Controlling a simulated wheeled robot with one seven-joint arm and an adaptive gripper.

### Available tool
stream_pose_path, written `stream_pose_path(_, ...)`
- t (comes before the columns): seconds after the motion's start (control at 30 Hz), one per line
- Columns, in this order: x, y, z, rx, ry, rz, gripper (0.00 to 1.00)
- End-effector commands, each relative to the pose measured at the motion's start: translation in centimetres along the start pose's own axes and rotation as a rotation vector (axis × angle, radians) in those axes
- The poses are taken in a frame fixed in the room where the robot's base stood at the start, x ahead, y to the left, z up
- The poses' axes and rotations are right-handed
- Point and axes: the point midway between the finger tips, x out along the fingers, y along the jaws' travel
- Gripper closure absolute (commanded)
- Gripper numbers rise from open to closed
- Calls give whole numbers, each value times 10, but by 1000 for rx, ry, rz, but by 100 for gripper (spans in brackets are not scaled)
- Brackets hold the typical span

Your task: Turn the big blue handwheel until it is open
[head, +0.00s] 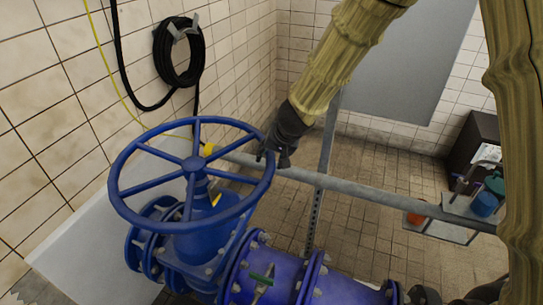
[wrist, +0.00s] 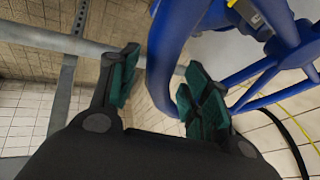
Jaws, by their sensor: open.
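The big blue handwheel (head: 124,201) sits on top of a blue valve (head: 200,248) at the left of the head view. It has several spokes meeting at a central hub. My gripper (head: 268,156) is at the wheel's right rim. In the wrist view the rim (wrist: 163,65) passes between the two green-padded fingers of my gripper (wrist: 160,90). The fingers stand apart, with a visible gap on the left side of the rim. The right finger is close to the rim; I cannot tell whether it touches.
A grey rail (head: 370,194) runs behind the wheel, with an upright post (head: 322,180). A black hose coil (head: 178,52) hangs on the tiled wall. Blue flanged pipe (head: 290,280) extends right from the valve. A shelf with bottles (head: 483,204) stands at the right. Tiled floor lies beyond the rail.

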Motion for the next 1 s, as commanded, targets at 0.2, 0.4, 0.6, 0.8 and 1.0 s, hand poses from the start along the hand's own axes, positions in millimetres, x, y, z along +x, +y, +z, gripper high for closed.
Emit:
stream_pose_path(0.2,2,0,0,0,0,0,52)
stream_pose_path(0.4,2,0,0,0,0,0,70)
stream_pose_path(0.6,2,2,0,2,0,2,100)
stream_pose_path(0.8,2,3,-2,-3,-2,2,100)
stream_pose_path(1.0,5,4,-12,-36,-14,-11,100)
